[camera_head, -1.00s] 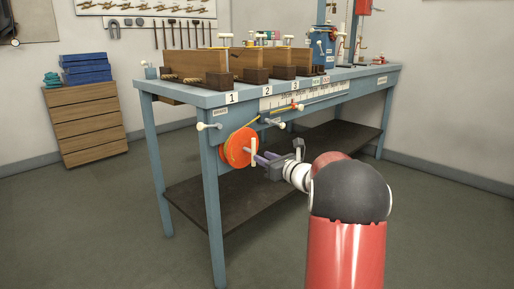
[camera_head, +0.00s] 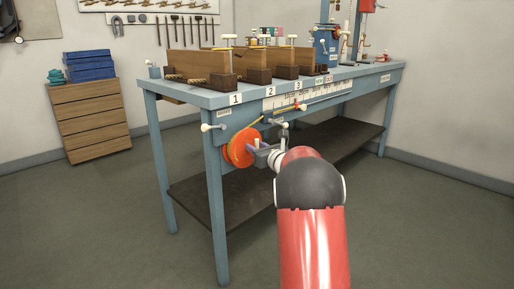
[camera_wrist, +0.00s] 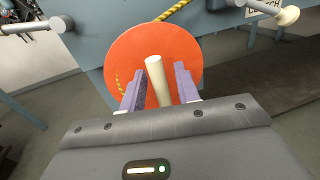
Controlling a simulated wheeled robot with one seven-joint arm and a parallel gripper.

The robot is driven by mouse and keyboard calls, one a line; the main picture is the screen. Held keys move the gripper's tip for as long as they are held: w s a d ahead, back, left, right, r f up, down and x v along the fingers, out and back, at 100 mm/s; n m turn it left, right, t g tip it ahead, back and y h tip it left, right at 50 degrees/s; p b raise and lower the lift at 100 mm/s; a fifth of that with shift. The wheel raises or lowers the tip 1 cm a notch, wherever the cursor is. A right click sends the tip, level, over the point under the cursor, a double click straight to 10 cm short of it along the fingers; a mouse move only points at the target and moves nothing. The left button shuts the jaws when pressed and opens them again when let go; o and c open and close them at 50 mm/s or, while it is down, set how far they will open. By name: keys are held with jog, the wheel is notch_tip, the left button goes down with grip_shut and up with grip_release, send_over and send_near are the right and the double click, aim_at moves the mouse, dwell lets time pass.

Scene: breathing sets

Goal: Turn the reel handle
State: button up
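The orange reel (camera_head: 236,150) is mounted on the front left of the blue workbench, and its disc also fills the upper middle of the wrist view (camera_wrist: 118,52). The cream reel handle (camera_wrist: 158,82) is a short peg sticking out from the disc. My gripper (camera_wrist: 159,68) is open, with one purple-grey finger on each side of the handle. Slim gaps seem to show between handle and fingers; I cannot tell whether either touches. In the head view my gripper (camera_head: 258,150) is right at the reel's face and hides part of it.
The blue workbench (camera_head: 215,215) carries wooden blocks (camera_head: 205,65) and numbered labels. A white-knobbed lever (camera_head: 207,127) sticks out left of the reel, and another knob (camera_wrist: 287,15) shows at upper right in the wrist view. A yellow rope (camera_wrist: 172,10) runs up from the reel.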

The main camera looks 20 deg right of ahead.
jog(key=shift+c, duration=0.3)
grip_shut()
jog(key=shift+d+r+m+p, duration=0.2)
jog(key=shift+r+m+p, duration=0.15)
jog(key=shift+m+p, duration=0.4)
jog(key=shift+d+m+p, duration=0.1)
jog(key=shift+m+p, duration=0.35)
jog(key=shift+p, duration=0.45)
jog(key=shift+w+d+f+m+g+p, duration=0.15)
jog(key=shift+m+g+p, duration=0.25)
jog(key=shift+m+p, duration=0.3)
jog(key=shift+f, duration=0.2)
jog(key=shift+o, duration=0.3)
grip_release()
